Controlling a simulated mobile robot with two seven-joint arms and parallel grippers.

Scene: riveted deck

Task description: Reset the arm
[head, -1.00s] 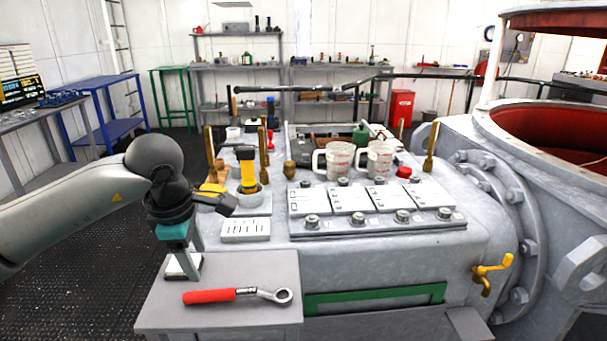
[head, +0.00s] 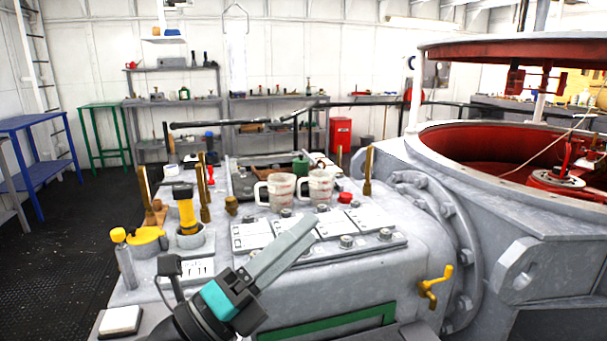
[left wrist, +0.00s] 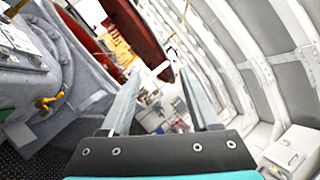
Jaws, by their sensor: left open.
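My left gripper (head: 298,240) is open and empty in the head view. It comes up from the bottom edge, with its long grey fingers angled up and right in front of the white plates (head: 330,225) on the machine. In the left wrist view the two fingers of the left gripper (left wrist: 162,75) stand apart with nothing between them. I cannot tell whether the gripper touches the machine top. My right gripper is not in view.
Two measuring cups (head: 275,190) stand on the grey machine (head: 420,255), with a yellow-and-black tool (head: 187,213) to their left. A yellow valve handle (head: 434,287) sticks out at the front. A large red-lined vessel (head: 480,165) is at the right. Floor (head: 60,250) is open at left.

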